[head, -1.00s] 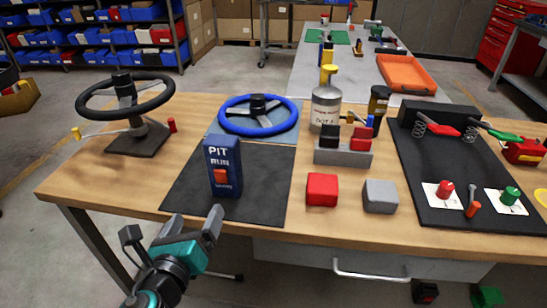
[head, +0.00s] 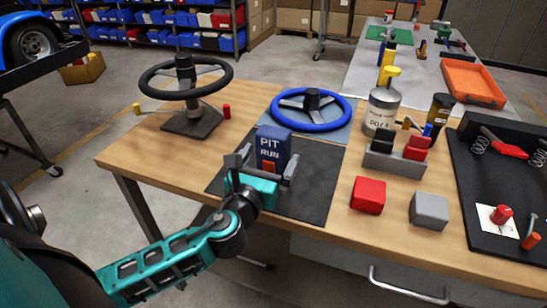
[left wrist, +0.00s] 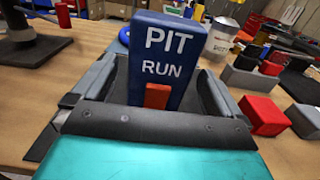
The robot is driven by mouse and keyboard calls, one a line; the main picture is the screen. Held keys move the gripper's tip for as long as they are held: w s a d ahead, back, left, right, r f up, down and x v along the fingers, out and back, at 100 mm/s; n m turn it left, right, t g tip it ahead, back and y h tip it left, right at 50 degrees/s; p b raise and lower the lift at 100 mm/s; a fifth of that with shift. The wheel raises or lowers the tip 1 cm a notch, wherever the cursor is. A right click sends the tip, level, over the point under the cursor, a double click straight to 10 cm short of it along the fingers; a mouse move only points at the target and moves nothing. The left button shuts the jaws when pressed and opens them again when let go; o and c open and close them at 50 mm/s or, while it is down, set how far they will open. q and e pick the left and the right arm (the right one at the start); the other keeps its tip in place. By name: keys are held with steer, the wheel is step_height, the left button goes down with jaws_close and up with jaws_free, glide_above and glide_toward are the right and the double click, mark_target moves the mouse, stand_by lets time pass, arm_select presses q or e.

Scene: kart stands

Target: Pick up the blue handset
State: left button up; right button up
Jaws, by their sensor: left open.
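The blue handset (head: 273,146) stands upright on a black mat (head: 318,192) on the wooden bench. It bears the words PIT RUN and an orange-red button. My left gripper (head: 266,164) is open, with one finger on each side of the handset. In the left wrist view the handset (left wrist: 164,58) stands between the two fingers, with gaps visible at its sides. Its lower part is hidden behind the gripper body. My right gripper is not in view.
A black steering wheel on a stand (head: 188,110) is to the left. A blue steering wheel (head: 312,101) lies behind the handset.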

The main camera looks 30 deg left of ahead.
arm_select(q)
steer(key=shift+x, duration=2.35)
steer(key=shift+r, duration=0.1)
steer(key=shift+c, duration=0.4)
steer(key=c, duration=1.1)
steer(key=shift+r, duration=0.2)
